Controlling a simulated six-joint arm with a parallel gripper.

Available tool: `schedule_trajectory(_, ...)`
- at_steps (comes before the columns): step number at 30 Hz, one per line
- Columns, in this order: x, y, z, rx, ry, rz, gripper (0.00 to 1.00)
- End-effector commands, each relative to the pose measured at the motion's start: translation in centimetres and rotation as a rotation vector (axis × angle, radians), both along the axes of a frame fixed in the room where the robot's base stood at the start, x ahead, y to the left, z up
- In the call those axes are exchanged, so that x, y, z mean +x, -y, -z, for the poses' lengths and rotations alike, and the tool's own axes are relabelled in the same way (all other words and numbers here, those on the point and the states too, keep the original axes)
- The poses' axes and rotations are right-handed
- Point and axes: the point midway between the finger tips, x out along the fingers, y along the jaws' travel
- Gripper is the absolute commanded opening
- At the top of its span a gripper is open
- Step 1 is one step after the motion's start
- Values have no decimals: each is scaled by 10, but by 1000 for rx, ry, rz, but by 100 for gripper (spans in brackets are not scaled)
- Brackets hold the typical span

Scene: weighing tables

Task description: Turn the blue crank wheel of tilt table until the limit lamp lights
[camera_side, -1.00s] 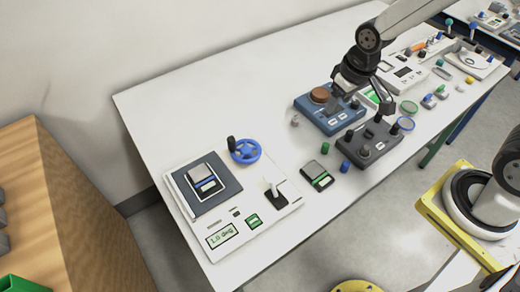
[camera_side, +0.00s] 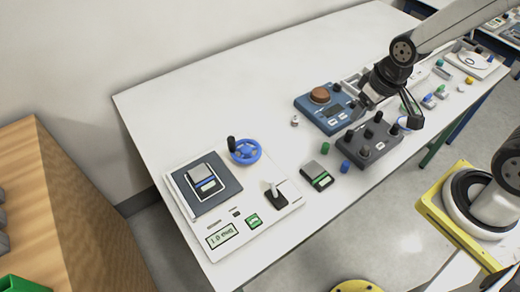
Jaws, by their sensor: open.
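The blue crank wheel (camera_side: 245,151) stands at the back edge of the tilt table, with a black handle knob at its upper left. The tilt table (camera_side: 183,205) is a white panel at the near left of the white table. Its dark platform (camera_side: 224,180) carries a small box-shaped device. A display (camera_side: 221,236) on the panel appears to read 1.0 deg. I cannot tell which part is the limit lamp. My gripper (camera_side: 391,114) is open, far to the right of the wheel, above the grey knobbed box.
A blue instrument (camera_side: 318,114) with a brown disc and a grey knobbed box (camera_side: 367,152) stand on the right half of the table. A small black-green device (camera_side: 317,176) lies nearer the tilt table. The back left of the table is clear.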

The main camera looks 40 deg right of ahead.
Motion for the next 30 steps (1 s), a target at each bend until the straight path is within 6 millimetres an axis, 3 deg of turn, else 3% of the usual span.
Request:
schedule_trajectory(7, 25, -13, -1, -8, -20, -77, 67)
schedule_trajectory(14, 74, -45, 1, -27, -60, -236, 67)
schedule_trajectory(21, 123, -93, 10, -49, -107, -427, 67)
schedule_trajectory(30, 168, -164, 32, -78, -162, -665, 67)
